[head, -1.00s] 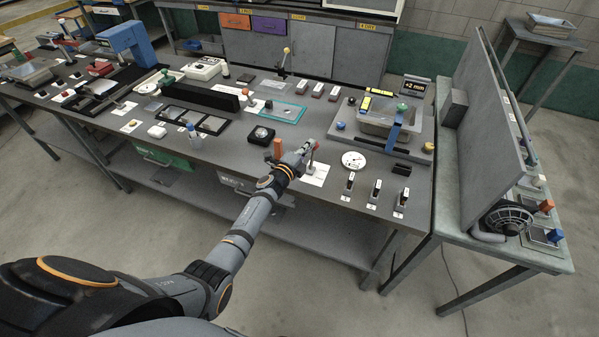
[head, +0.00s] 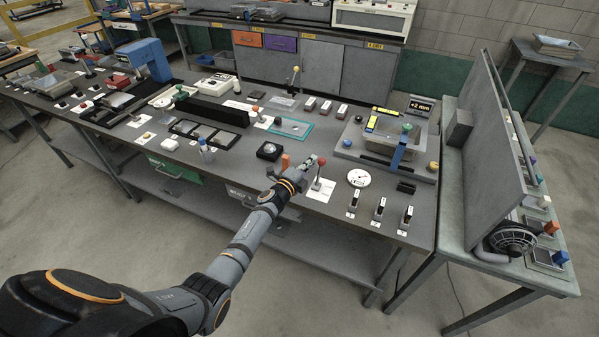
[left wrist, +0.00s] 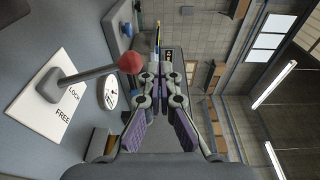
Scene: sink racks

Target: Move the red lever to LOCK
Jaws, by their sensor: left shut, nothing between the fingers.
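The red-knobbed lever (head: 321,161) stands on a white label plate (head: 320,190) near the front edge of the bench. In the left wrist view its red ball (left wrist: 131,62) sits on a grey rod rising from a grey base. The plate there (left wrist: 62,112) reads LOCK and FREE. I cannot tell which word the lever leans toward. My left gripper (head: 312,160) is just left of the knob in the head view. In the left wrist view its closed fingers (left wrist: 161,66) are empty, beside the ball; whether they touch it is unclear. My right gripper is not in view.
A white round dial (head: 359,178) and several small numbered switches (head: 380,208) are to the right of the plate. A basin with a blue lever (head: 399,153) is behind them.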

